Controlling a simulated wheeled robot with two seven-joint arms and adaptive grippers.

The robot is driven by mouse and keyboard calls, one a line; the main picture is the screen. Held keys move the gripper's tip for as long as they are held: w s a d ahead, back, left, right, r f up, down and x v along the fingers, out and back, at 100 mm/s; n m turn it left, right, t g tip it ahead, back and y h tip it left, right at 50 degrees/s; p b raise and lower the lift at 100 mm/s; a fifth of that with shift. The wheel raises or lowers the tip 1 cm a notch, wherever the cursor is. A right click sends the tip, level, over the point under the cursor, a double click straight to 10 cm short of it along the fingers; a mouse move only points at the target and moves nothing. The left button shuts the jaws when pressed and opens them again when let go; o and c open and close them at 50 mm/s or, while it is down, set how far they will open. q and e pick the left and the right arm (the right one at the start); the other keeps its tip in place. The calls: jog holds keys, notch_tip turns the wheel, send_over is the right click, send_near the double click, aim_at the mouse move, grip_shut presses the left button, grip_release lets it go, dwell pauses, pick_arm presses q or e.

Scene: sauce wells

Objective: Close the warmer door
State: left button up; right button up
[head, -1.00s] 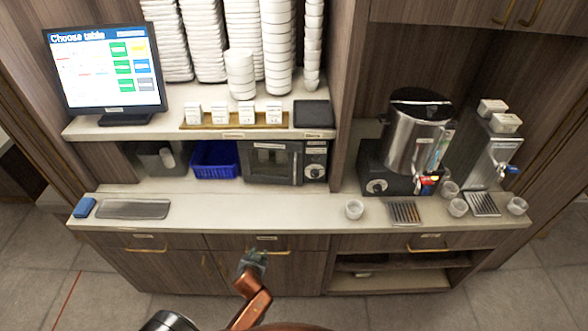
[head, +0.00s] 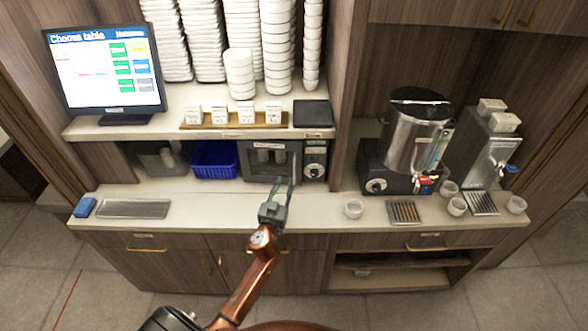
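The warmer (head: 315,160) is the grey box in the niche under the shelf, with a dial panel on its right. Pale objects show in its front opening or window, left of the panel. How far its door (head: 284,147) stands open is hard to tell. My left gripper (head: 282,184) is in front of the warmer, above the counter, its two fingers pointing at the door's lower right part. The fingers look apart, with nothing seen held between them. Whether they touch the door is unclear. My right gripper is not in view.
A blue basket (head: 214,160) stands left of the warmer. A white cup (head: 353,209) and a drip tray (head: 404,212) are on the counter (head: 220,215) to the right. The middle counter is clear.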

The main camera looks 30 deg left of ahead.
aim_at(294, 169)
pick_arm(q)
jog(key=shift+h, duration=0.3)
jog(key=x, duration=0.3)
jog(key=d+x, duration=0.1)
jog(key=x, duration=0.2)
jog(key=r+x, duration=0.1)
jog(key=x, duration=0.1)
jog(key=shift+w+d, duration=0.1)
jog(key=shift+w, duration=0.5)
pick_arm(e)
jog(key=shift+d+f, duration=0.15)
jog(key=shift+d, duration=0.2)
pick_arm(q)
jog(key=shift+c, duration=0.6)
grip_shut()
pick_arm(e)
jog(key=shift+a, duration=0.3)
